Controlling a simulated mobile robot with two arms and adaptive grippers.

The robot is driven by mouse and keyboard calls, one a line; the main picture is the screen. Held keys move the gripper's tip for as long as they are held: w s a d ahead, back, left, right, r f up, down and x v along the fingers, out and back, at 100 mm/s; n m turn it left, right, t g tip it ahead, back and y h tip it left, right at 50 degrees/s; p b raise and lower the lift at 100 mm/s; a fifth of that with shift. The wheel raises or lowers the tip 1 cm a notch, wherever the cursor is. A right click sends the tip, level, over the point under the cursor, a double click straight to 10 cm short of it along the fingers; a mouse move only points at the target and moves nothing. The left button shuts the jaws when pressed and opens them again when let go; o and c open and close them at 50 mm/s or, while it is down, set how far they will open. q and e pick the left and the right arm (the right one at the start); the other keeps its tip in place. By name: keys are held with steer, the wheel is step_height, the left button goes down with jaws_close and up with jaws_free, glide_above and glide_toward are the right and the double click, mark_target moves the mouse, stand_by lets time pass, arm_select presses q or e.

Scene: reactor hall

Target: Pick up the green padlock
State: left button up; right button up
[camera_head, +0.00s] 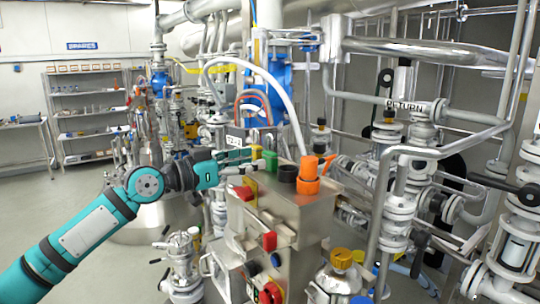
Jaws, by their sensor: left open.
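A small green object that looks like the green padlock (270,160) sits on the top edge of the grey metal box, left of a black cap. Its exact shape is too small to make out. A second green patch touches it on the left. My left gripper (238,168) comes in from the left at about the same height. It is open, and its fingertips lie just left of the green object in the picture. I cannot tell whether they touch it. My right gripper is not in view.
White hoses and pipes crowd behind and right. Open floor lies at the left, before a shelf rack (88,105).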

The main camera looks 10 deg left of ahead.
mark_target(266, 153)
arm_select(q)
steer(key=w+d+p, duration=0.1)
steer(key=w+d+r+p, duration=0.1)
steer(key=w+d+p, duration=0.1)
steer(key=shift+w+r, duration=0.1)
steer(key=shift+w+d, duration=0.15)
steer(key=shift+d, duration=0.05)
steer(key=shift+f, duration=0.2)
steer(key=shift+a, duration=0.1)
steer(key=shift+c, duration=0.5)
steer(key=c, duration=0.6)
steer(key=shift+r, duration=0.1)
steer(key=shift+c, duration=0.2)
